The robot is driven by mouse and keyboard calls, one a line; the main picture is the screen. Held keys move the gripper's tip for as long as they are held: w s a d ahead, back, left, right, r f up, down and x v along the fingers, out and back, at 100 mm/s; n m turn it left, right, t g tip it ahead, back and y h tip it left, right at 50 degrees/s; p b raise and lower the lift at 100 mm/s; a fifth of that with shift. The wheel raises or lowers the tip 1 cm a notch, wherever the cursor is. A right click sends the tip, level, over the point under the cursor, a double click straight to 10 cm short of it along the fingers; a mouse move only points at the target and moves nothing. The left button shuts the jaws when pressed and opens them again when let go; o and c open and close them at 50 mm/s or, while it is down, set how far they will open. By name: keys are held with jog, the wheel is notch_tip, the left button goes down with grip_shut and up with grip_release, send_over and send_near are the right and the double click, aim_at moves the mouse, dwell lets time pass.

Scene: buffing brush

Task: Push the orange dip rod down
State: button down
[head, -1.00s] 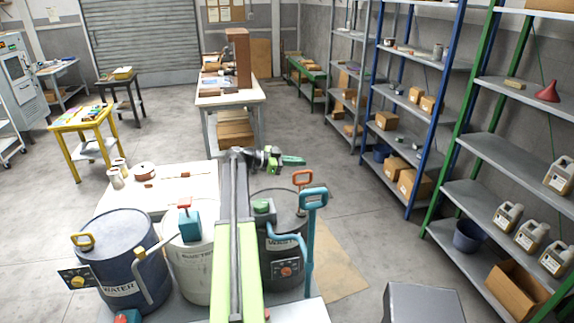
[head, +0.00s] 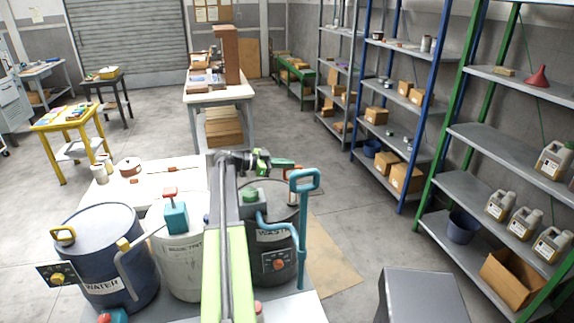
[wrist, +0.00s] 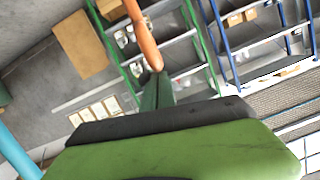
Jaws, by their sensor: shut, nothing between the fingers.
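The orange dip rod (wrist: 143,35) shows in the wrist view as an orange bar running from the top edge down to my fingertips. In the head view only a bit of its orange handle (head: 297,168) shows, behind my gripper and the blue handle. It stands at the dark waste drum (head: 268,235). My gripper (head: 284,163) is shut and empty, its green tip over the drum close to the orange handle. In the wrist view the gripper (wrist: 157,88) appears right at the rod's end; I cannot tell whether they touch.
A tall blue pump handle (head: 304,181) stands just right of my gripper. A white drum (head: 180,255) with a teal-and-red top and a blue water drum (head: 105,255) stand left. A grey box (head: 425,290) and shelves (head: 480,165) are at right.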

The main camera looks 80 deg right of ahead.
jog(key=shift+f, duration=0.65)
jog(key=shift+r, duration=0.2)
jog(key=shift+r, duration=0.1)
